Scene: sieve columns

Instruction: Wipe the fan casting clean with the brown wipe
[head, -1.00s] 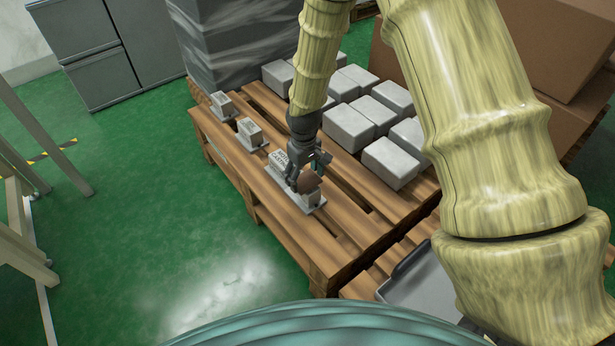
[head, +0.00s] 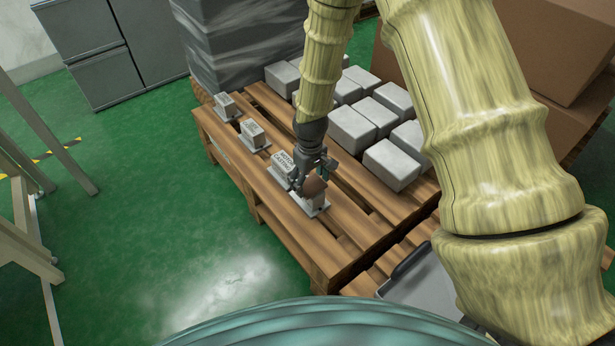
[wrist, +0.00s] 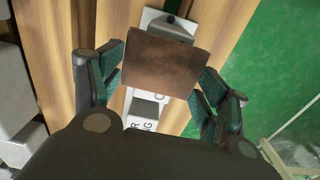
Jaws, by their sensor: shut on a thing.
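My gripper (head: 313,180) is shut on the brown wipe (head: 315,188), at the near end of a row of castings on the wooden pallet. The wipe is against the top of the nearest grey casting (head: 311,206), which sits on a pale plate; I cannot tell firm contact from a small gap. Its label is hidden or unreadable, so I cannot confirm that it is the fan casting. In the wrist view the wipe (wrist: 165,65) spans between the fingers and covers most of what is under it. A labelled casting (head: 281,168) stands just behind.
Two more small castings (head: 252,133) (head: 225,106) stand further along the pallet edge (head: 290,240). Several pale blocks (head: 391,163) fill the pallet's right side. A wrapped stack (head: 240,45) stands behind. A grey tray (head: 425,285) lies at lower right.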

